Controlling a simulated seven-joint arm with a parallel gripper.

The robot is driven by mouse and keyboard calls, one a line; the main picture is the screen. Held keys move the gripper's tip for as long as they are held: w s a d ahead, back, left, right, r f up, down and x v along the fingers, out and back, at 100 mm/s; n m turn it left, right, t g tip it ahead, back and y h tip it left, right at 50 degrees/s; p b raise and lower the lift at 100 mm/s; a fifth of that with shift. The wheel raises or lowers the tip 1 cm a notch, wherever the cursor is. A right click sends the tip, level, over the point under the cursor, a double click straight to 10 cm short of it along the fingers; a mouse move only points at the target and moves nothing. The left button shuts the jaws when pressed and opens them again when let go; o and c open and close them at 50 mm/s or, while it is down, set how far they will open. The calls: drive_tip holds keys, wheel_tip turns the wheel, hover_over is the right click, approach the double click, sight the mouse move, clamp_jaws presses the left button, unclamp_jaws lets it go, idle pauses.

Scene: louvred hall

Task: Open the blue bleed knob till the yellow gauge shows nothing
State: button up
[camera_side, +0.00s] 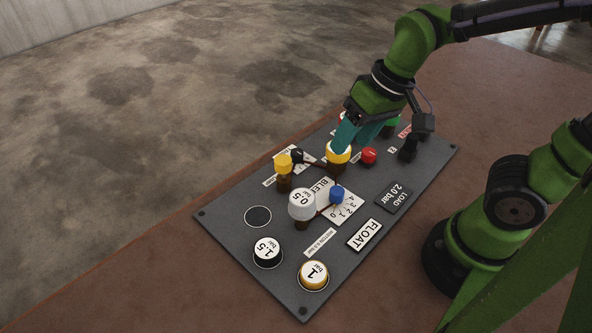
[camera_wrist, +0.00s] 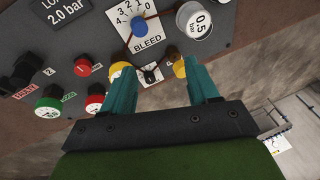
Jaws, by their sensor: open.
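The blue bleed knob (camera_side: 337,195) stands on a white plate numbered 0 to 4, near the middle of the dark panel (camera_side: 232,239). It also shows in the wrist view (camera_wrist: 139,26), above the BLEED label; its setting is too small to tell. The yellow gauge (camera_side: 338,152) is right by my gripper's teal fingers. In the wrist view the yellow gauge (camera_wrist: 118,68) is partly covered by the left finger, and its reading cannot be made out. My gripper (camera_wrist: 160,82) is open and empty, up the panel from the blue knob and apart from it.
A white 0.5 bar weight (camera_side: 302,203) stands close beside the blue knob. A yellow-topped post (camera_side: 284,164), a black knob (camera_wrist: 152,75) and a red knob (camera_side: 369,155) are nearby. Black 1.5 bar (camera_side: 267,251) and yellow 1 bar (camera_side: 313,274) weights sit at the near end.

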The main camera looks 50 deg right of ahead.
sight(338, 190)
drive_tip(key=f+g, duration=0.1)
drive_tip(key=f, duration=0.1)
drive_tip(key=w+f+n+g+h, duration=0.1)
drive_tip(key=f, duration=0.1)
drive_tip(key=w+f+n+g+h, duration=0.1)
drive_tip(key=f, duration=0.1)
drive_tip(key=shift+a, duration=0.2)
drive_tip(key=shift+w+d+f, duration=0.1)
drive_tip(key=shift+w+d, duration=0.1)
drive_tip(key=shift+d, duration=0.05)
drive_tip(key=shift+f, duration=4.85)
clamp_jaws()
drive_tip(key=shift+d, duration=0.1)
